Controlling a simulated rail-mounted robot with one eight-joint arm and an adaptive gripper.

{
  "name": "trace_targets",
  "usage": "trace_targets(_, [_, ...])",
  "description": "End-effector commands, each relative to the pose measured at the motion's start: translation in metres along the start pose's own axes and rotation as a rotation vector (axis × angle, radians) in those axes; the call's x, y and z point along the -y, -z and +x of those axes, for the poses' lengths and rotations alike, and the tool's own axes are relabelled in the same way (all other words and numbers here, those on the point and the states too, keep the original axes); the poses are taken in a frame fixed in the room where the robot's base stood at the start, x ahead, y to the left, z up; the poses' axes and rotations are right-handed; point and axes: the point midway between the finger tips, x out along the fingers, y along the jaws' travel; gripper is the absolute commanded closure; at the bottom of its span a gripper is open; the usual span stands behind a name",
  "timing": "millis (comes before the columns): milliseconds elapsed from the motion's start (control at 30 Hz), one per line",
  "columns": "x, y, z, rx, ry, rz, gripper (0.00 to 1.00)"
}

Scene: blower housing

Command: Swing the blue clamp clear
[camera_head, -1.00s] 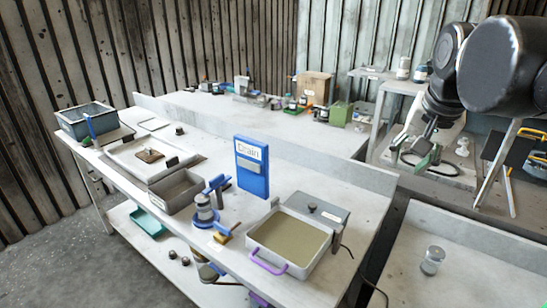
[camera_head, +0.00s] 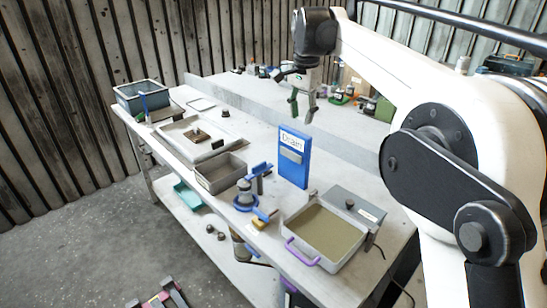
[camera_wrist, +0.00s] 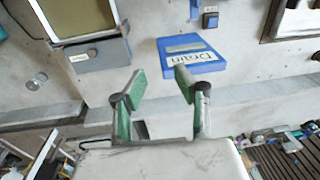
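A small grey cylindrical housing (camera_head: 243,192) with a blue base stands near the bench's front edge in the head view. A blue clamp-like piece (camera_head: 262,170) rises beside it, and another blue piece (camera_head: 267,215) sits at its lower right. I cannot tell which is the clamp. My gripper (camera_head: 304,108) hangs above and behind the blue Drain sign, well apart from the housing. The wrist view shows its two green-padded fingers (camera_wrist: 160,87) spread, with nothing between them. Blue parts (camera_wrist: 210,20) at the top of that view may belong to the fixture.
The upright blue Drain sign (camera_head: 293,158) stands between my gripper and the housing. A tray with a purple handle (camera_head: 322,232) is at the right and a grey open box (camera_head: 220,175) at the left. A low wall runs along the bench's back.

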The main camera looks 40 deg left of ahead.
Motion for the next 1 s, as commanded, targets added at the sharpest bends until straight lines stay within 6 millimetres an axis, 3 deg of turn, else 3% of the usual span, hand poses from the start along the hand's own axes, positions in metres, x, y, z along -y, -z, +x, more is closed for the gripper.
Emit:
trace_targets(33, [0.021,-0.010,0.008,0.010,-0.010,-0.001,0.71])
trace_targets(200, [0.070,-0.041,0.036,0.039,-0.045,0.014,0.71])
trace_targets(400, [0.099,-0.067,0.057,0.056,-0.071,0.026,0.71])
trace_targets(667, [0.105,-0.074,0.074,0.060,-0.079,0.032,0.71])
trace_targets(1000, [0.100,-0.078,0.131,0.059,-0.078,0.032,0.71])
